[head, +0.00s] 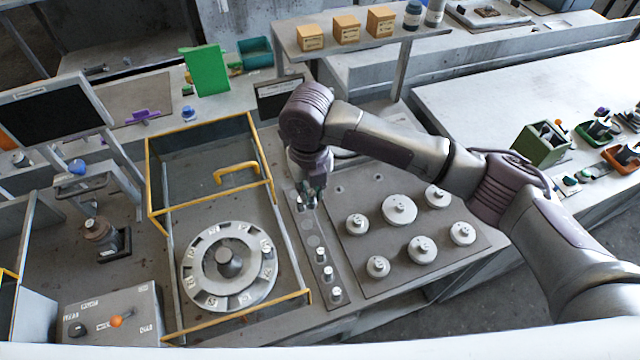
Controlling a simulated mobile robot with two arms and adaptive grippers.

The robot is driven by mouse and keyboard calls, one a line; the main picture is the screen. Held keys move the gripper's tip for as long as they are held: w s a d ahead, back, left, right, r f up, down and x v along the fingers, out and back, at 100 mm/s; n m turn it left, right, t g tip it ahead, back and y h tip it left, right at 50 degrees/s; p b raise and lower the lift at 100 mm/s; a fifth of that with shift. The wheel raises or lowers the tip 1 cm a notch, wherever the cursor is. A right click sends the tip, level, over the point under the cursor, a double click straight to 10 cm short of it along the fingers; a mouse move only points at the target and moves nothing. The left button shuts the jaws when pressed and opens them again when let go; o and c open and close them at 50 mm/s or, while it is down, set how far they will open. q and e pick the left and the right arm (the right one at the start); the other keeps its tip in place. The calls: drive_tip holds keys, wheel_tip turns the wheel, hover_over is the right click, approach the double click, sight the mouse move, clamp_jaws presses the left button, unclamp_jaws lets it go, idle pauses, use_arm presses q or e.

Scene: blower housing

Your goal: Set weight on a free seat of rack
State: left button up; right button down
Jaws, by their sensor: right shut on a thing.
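A narrow grey strip, which I take for the rack (299,243), runs between the yellow-framed enclosure and a wide grey plate. Small metal weights (328,273) stand on its near part. Round seats (313,240) farther up it look empty. My right gripper (310,194) points down over the far part of the strip. It is shut on a small weight, mostly hidden by the fingers; I cannot tell whether that weight touches the strip. My left gripper is not in view.
The wide plate (375,185) on the right carries several larger disc weights (399,209). On the left, a yellow-framed enclosure (150,180) surrounds a round dial-like disc (229,262). A shelf (360,36) with orange boxes (346,29) stands behind my right arm.

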sight(312, 204)
wheel_tip(312, 204, down, 5)
drive_tip(key=shift+d+r+b, duration=0.1)
drive_tip(key=shift+r+b, duration=0.05)
drive_tip(key=shift+b, duration=0.3)
wheel_tip(312, 204, down, 9)
drive_tip(key=b, duration=0.8)
drive_tip(key=shift+b, duration=0.3)
drive_tip(key=shift+f+b, duration=0.3)
drive_tip(key=shift+f, duration=0.45)
drive_tip(key=shift+f+p, duration=0.15)
drive_tip(key=shift+p, duration=0.3)
drive_tip(key=shift+f, duration=0.2)
drive_tip(key=shift+f, duration=0.35)
drive_tip(key=shift+f+b, duration=0.3)
drive_tip(key=shift+f, duration=0.2)
